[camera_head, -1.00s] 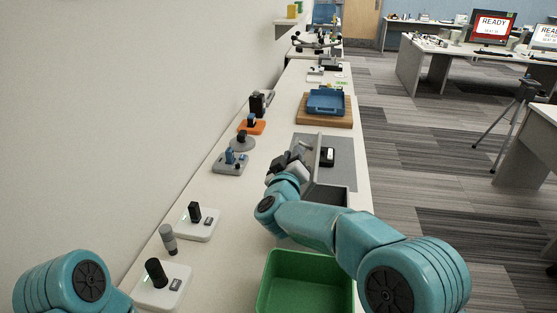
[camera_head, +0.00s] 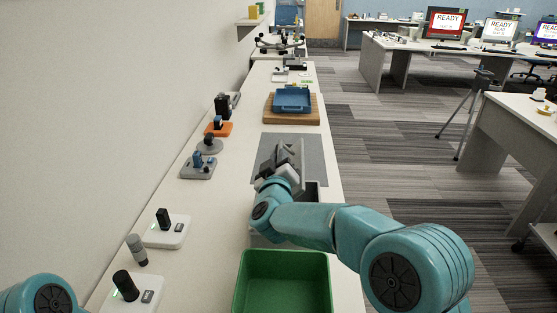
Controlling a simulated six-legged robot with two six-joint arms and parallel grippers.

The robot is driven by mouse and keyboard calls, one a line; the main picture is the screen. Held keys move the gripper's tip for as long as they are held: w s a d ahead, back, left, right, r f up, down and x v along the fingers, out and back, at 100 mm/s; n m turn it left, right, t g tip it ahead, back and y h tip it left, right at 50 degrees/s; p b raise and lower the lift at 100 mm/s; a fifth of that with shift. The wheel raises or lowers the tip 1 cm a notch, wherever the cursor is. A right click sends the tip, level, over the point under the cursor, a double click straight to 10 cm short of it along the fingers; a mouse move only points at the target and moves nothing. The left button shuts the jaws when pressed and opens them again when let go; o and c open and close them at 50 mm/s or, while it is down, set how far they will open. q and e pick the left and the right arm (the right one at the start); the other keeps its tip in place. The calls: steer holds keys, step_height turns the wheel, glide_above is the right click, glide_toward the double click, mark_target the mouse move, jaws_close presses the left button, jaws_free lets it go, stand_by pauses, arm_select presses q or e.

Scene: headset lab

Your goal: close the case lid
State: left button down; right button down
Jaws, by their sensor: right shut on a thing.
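The case lid (camera_head: 298,163) is a grey panel raised at a tilt over the grey mat (camera_head: 318,150) on the long bench. My right gripper (camera_head: 283,158) is at the lid's upper left part and is shut on it. A dark part of the case (camera_head: 312,191) shows just right of my right wrist. The rest of the case and its inside are hidden behind my right arm and the lid. My left gripper is out of view; only a link of my left arm shows at the lower left.
A green bin (camera_head: 284,255) stands nearest on the bench. A blue tray (camera_head: 292,104) on a wooden board (camera_head: 284,116) lies beyond the mat. Small devices, including a white charger base (camera_head: 168,231) and an orange stand (camera_head: 219,130), line the wall side. A tripod (camera_head: 466,112) stands on the floor.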

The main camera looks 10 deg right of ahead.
steer(key=c, duration=1.3)
jaws_free()
steer(key=shift+a+f, duration=0.1)
steer(key=shift+f, duration=0.2)
steer(key=shift+o, duration=0.9)
steer(key=shift+w+a, duration=0.1)
steer(key=shift+w, duration=0.05)
steer(key=shift+r, duration=0.15)
steer(key=shift+s, duration=0.45)
steer(key=s+a+b, duration=0.3)
steer(key=s, duration=1.2)
